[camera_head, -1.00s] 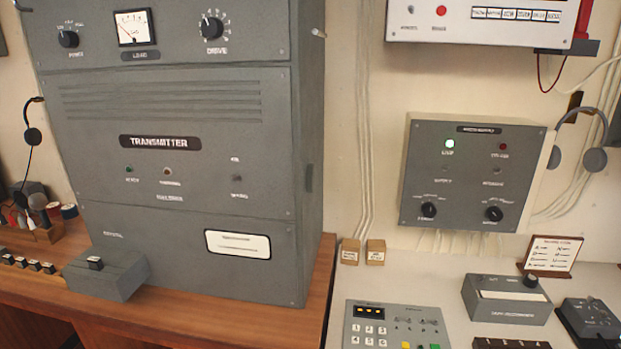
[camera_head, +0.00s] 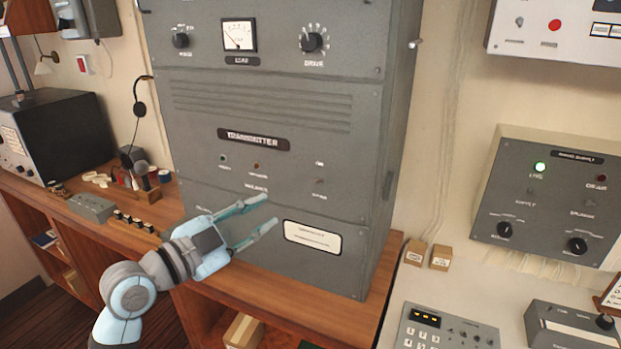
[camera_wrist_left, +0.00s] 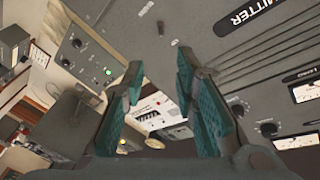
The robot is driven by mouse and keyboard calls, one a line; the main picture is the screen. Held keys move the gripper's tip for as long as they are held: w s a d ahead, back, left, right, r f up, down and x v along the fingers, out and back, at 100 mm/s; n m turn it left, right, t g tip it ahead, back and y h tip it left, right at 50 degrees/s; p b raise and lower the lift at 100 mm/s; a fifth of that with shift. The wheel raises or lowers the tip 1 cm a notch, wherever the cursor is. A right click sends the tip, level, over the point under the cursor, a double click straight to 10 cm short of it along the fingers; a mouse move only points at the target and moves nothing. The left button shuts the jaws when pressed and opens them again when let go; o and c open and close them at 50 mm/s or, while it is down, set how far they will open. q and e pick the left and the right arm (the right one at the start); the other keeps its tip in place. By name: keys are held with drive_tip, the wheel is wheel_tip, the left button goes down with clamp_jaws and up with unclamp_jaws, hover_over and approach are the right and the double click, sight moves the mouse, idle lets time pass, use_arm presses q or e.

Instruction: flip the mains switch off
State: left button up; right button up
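The grey transmitter cabinet (camera_head: 290,110) stands upright on a wooden desk. A small switch (camera_head: 319,181) sits on the right of its front, below the TRANSMITTER plate; its lettering is too blurred to read and I cannot tell its lever position. My left gripper (camera_head: 268,212) is open and empty, with two teal fingers apart. In the head view it lies below and left of the switch, in front of the cabinet's lower front. In the left wrist view the open fingers (camera_wrist_left: 160,65) have the grey front beyond them; a small dark stub (camera_wrist_left: 161,27) shows above. My right gripper is out of view.
A grey panel (camera_head: 540,200) with a lit green lamp hangs on the wall at right. A small grey box (camera_head: 92,207) and a black instrument (camera_head: 60,135) are on the left desk.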

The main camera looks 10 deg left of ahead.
sight(316, 182)
use_arm(q)
drive_tip(key=x, duration=1.4)
drive_tip(key=shift+w+f+p, duration=0.1)
drive_tip(key=shift+w+p, duration=0.1)
drive_tip(key=shift+p, duration=0.15)
drive_tip(key=shift+a, duration=0.15)
clamp_jaws()
